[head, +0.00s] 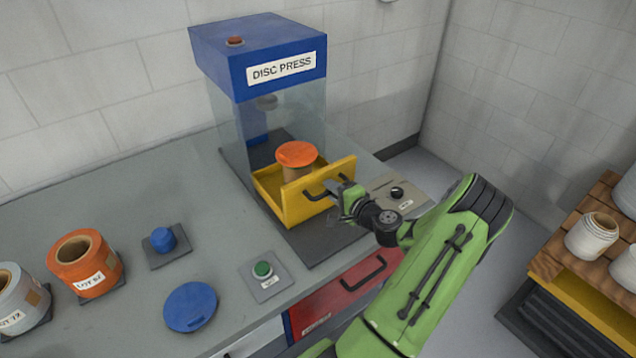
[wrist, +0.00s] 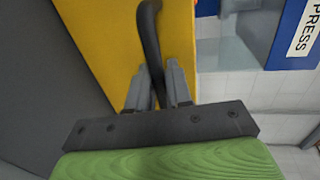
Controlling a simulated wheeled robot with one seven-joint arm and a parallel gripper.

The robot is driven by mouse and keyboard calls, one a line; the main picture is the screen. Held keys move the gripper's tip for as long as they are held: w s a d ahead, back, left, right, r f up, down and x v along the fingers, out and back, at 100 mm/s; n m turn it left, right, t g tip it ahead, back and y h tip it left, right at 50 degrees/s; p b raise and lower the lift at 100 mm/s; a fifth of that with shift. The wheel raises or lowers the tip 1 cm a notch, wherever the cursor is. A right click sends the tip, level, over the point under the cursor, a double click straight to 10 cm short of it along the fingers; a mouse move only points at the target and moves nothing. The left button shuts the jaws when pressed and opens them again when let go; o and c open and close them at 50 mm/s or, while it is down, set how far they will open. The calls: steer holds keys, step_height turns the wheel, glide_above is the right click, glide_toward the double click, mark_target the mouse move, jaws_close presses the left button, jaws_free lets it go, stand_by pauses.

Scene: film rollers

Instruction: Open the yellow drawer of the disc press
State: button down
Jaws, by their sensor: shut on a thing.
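The disc press (head: 268,75) stands on the counter against the wall, with a blue top and clear sides. Its yellow drawer (head: 300,205) sticks out of the front, pulled at least partly out. A roll with an orange disc (head: 297,154) on top stands in the drawer. My gripper (head: 345,198) is at the drawer's front. In the wrist view my gripper (wrist: 158,88) has its fingers on both sides of the dark drawer handle (wrist: 150,35), shut on it. The yellow drawer front (wrist: 115,40) fills the upper left there.
A green button (head: 262,269), a blue knob (head: 163,239) and a blue disc (head: 190,306) lie on the counter left of the drawer. An orange roll (head: 85,262) stands farther left. A red drawer (head: 345,293) is below the counter edge. A wooden rack (head: 575,235) stands right.

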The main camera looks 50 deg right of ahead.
steer(key=f+b+v, duration=0.1)
steer(key=v, duration=0.5)
steer(key=shift+s+a+f, duration=0.15)
steer(key=shift+s+a, duration=0.05)
steer(key=shift+s, duration=0.25)
steer(key=c, duration=1.2)
jaws_free()
steer(key=p+v, duration=0.1)
steer(key=v, duration=1.4)
steer(key=shift+s+a, duration=0.15)
steer(key=shift+s, duration=0.1)
